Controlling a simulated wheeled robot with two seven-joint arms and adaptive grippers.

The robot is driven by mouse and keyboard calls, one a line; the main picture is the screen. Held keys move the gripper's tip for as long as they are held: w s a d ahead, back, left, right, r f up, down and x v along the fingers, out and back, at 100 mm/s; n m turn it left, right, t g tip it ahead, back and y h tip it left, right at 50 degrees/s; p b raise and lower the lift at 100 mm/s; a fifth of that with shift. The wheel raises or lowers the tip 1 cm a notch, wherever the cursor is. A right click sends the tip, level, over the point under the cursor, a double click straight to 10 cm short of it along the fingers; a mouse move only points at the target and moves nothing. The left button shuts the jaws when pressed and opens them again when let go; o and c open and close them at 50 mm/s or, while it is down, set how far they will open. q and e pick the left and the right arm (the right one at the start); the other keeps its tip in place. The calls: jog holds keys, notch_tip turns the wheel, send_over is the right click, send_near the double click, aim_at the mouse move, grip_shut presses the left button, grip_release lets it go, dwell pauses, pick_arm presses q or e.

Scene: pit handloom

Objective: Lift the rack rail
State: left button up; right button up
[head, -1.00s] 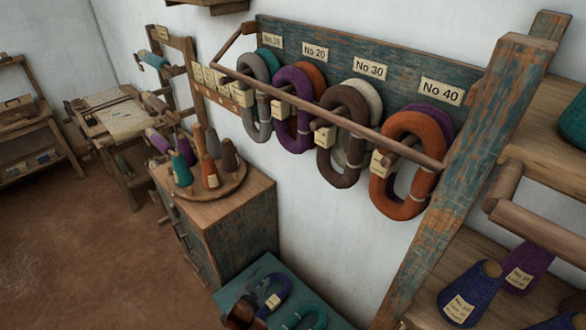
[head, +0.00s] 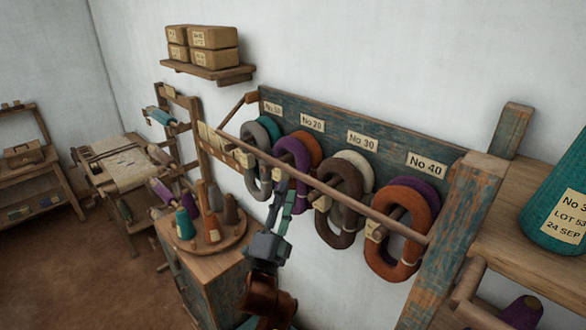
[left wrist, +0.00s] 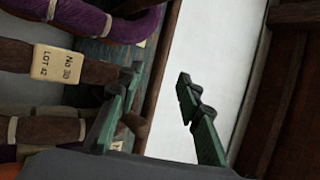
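The rack rail (head: 325,187) is a long brown wooden bar. It runs in front of the hanging yarn hanks, slanting down to the right, and its right end meets the blue-worn upright post (head: 452,235). My left gripper (head: 281,205) points up near the purple No 20 hank (head: 291,160), with its fingertips close to the rail; I cannot tell whether they touch it. In the left wrist view its two green fingers (left wrist: 158,92) stand apart with nothing clearly held between them. My right gripper is not in view.
Grey, purple, brown and orange hanks (head: 402,230) hang behind the rail on a labelled board (head: 390,145). A cabinet (head: 205,265) with a round tray of cones (head: 210,235) stands below left. A teal cone (head: 556,200) sits on the right shelf.

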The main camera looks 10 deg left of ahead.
aim_at(294, 172)
pick_arm(q)
jog(key=p+x, duration=0.2)
jog(key=x, duration=0.5)
jog(key=shift+w, duration=0.2)
jog(key=shift+c, duration=0.5)
grip_shut()
